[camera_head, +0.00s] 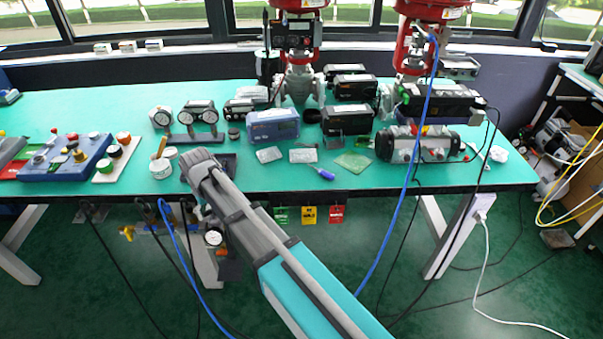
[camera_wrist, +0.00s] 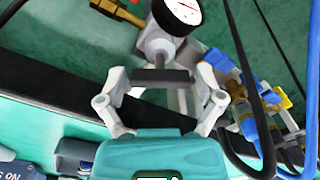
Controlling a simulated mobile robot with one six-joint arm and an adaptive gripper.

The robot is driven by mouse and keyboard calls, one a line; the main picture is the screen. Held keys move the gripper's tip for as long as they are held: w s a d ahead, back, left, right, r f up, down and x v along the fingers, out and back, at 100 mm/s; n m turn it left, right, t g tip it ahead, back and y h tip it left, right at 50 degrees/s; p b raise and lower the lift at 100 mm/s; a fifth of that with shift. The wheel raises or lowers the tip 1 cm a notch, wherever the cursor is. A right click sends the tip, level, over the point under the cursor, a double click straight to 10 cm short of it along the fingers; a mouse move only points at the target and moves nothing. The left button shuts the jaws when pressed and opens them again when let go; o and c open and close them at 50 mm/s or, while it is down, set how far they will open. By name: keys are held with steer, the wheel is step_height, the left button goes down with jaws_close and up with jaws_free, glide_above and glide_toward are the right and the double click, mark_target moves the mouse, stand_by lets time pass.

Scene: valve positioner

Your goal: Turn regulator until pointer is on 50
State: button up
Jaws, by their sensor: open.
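The regulator shows in the wrist view as a grey body (camera_wrist: 161,45) with a dark bar-shaped part (camera_wrist: 162,76) at its near end. Its round white gauge (camera_wrist: 184,10) is cut by the top edge. The dark needle points to the right, but the numbers are too small to read. In the head view the gauge (camera_head: 213,237) hangs below the table's front edge. My gripper (camera_wrist: 161,88) is open, with its pale fingers on either side of the dark part. I cannot tell whether they touch it. My arm hides most of the regulator in the head view.
Blue hoses (camera_wrist: 244,95) and brass fittings run close to the right finger in the wrist view. The green table (camera_head: 380,183) carries gauges, a blue button panel (camera_head: 65,160) and several black devices. Coloured tags (camera_head: 309,215) hang below its edge.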

steer(key=n, duration=0.4)
steer(key=shift+n, duration=0.4)
step_height(320, 180, up, 14)
steer(key=p, duration=1.4)
steer(key=s+d+r+m+p, duration=0.1)
steer(key=d+m, duration=0.6)
steer(key=d, duration=2)
steer(key=shift+d+r, duration=0.15)
steer(key=shift+d, duration=0.15)
steer(key=shift+s, duration=0.1)
steer(key=s+d+m+p, duration=0.1)
steer(key=s+d+m, duration=0.3)
steer(key=d, duration=0.9)
steer(key=shift+s+d+r+m, duration=0.15)
steer(key=shift+s+r+m, duration=0.3)
steer(key=shift+s, duration=0.6)
